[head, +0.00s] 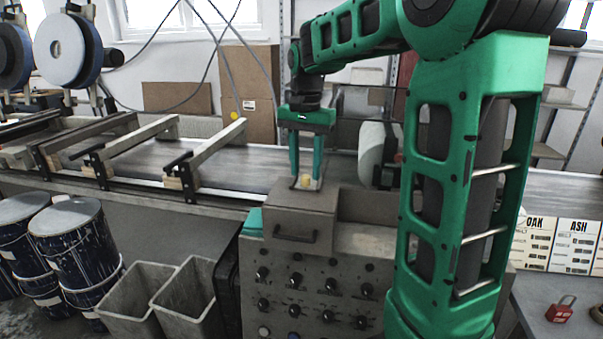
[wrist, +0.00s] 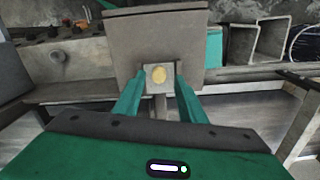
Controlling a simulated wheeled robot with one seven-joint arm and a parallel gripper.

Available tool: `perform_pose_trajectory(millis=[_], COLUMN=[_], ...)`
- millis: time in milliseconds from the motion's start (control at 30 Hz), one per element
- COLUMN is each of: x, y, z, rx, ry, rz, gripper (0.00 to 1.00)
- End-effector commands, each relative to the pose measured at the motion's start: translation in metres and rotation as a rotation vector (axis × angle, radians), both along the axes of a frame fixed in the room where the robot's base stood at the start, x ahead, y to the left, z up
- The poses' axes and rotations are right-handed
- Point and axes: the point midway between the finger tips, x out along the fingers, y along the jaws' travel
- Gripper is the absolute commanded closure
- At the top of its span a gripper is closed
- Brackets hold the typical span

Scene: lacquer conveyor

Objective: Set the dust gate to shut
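The gate's plate and travel are not clearly visible.
The console front (head: 310,290) carries several black knobs, below a black handle (head: 296,236). A conveyor (head: 240,165) runs behind it. Empty grey bins (head: 190,298) and blue drums (head: 75,240) stand at left. A red padlock (head: 560,311) lies on the right table.

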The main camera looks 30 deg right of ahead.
Motion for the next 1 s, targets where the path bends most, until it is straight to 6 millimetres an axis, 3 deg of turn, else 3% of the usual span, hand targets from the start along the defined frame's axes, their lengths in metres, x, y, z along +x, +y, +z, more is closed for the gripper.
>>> perform_pose_trajectory(millis=[200, 400, 1000], x=[0.001, 0.002, 0.001], y=[-0.001, -0.001, -0.002], z=[0.034, 0.054, 0.061], rx=[-0.002, -0.003, -0.003], ry=[-0.007, -0.009, -0.009], rz=[-0.001, 0.0, -0.002], gripper=[0.63, 0.63, 0.63])
